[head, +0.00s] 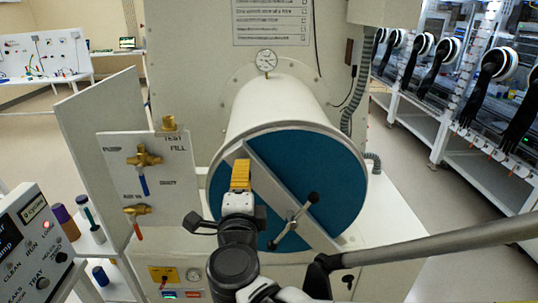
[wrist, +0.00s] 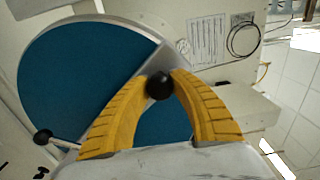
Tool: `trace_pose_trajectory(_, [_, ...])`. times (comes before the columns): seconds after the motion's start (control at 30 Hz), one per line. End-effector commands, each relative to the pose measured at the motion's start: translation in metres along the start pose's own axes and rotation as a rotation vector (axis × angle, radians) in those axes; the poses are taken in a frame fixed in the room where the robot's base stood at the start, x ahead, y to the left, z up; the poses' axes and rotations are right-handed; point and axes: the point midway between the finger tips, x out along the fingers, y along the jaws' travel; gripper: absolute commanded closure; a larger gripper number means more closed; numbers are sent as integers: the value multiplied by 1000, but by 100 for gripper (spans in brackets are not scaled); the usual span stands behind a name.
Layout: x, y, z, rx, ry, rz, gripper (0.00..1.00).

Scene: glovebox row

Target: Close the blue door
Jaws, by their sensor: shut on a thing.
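The round blue door (head: 338,180) covers the front end of the white cylinder (head: 275,103). I cannot tell whether it is fully seated. A pale diagonal bar (head: 270,185) crosses it, with a spoked handle (head: 292,215) at its middle; two black knobs show in the head view. My gripper (head: 240,172) is in front of the door's upper left. In the wrist view, the yellow fingers (wrist: 160,88) are shut on a black knob (wrist: 160,86), with the blue door (wrist: 85,75) behind. Another black knob (wrist: 42,136) is at the lower left. My gripper hides part of the bar.
A valve panel (head: 150,185) stands left of the cylinder. A pressure gauge (head: 266,60) is on top. A control box (head: 30,240) and vials (head: 88,220) are at the lower left. Gloveboxes (head: 460,80) line the right, with open floor before them.

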Motion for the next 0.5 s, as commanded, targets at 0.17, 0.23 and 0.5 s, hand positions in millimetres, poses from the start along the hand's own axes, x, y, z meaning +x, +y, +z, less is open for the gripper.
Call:
trace_pose_trajectory(0.17, [-1,6,4,-8,-1,6,100])
trace_pose_trajectory(0.23, [-1,7,5,-8,-1,6,100])
trace_pose_trajectory(0.5, [-2,7,5,-7,-4,6,64])
